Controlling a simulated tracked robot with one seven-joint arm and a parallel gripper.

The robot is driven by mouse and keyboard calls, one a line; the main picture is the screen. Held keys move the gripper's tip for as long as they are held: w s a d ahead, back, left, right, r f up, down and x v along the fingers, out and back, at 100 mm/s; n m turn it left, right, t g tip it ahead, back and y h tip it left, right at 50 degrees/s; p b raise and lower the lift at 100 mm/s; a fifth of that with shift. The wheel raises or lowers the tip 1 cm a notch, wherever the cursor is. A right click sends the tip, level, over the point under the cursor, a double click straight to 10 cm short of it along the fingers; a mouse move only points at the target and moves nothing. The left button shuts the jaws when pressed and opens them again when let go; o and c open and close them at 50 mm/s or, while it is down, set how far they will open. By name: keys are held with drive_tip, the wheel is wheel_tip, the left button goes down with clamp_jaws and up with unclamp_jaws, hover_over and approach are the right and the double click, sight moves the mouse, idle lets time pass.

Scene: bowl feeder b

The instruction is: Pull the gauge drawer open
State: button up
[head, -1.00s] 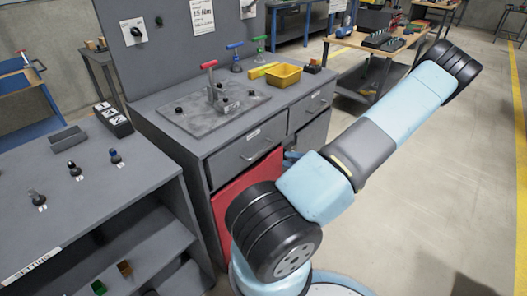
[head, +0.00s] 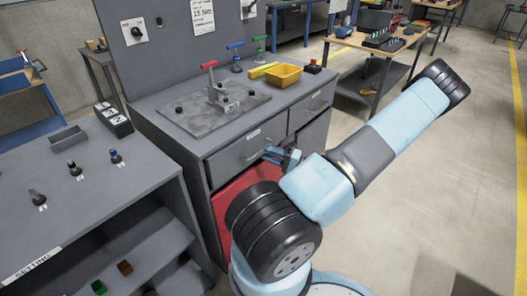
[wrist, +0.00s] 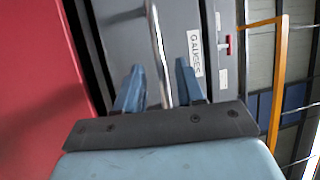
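The gauge drawer (head: 228,160) is the grey left drawer of the cabinet, and its front looks flush with the cabinet. In the wrist view its front carries a "GAUGES" label (wrist: 195,53) and a metal bar handle (wrist: 157,45). My gripper (head: 273,154) is at the right part of this drawer front in the head view. In the wrist view my gripper (wrist: 158,85) is open, with the handle running between its two blue fingers. A gap shows on each side of the bar. My gripper partly hides the handle in the head view.
A red panel (head: 226,205) lies below the drawer, and another grey drawer (head: 312,105) is to its right. A clamp fixture (head: 215,88) and a yellow bin (head: 284,76) stand on the cabinet top. The floor to the right is clear.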

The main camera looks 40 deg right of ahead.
sight(262, 152)
drive_tip(key=shift+x, duration=1.7)
drive_tip(key=shift+c, duration=0.2)
clamp_jaws()
drive_tip(key=shift+s, duration=0.1)
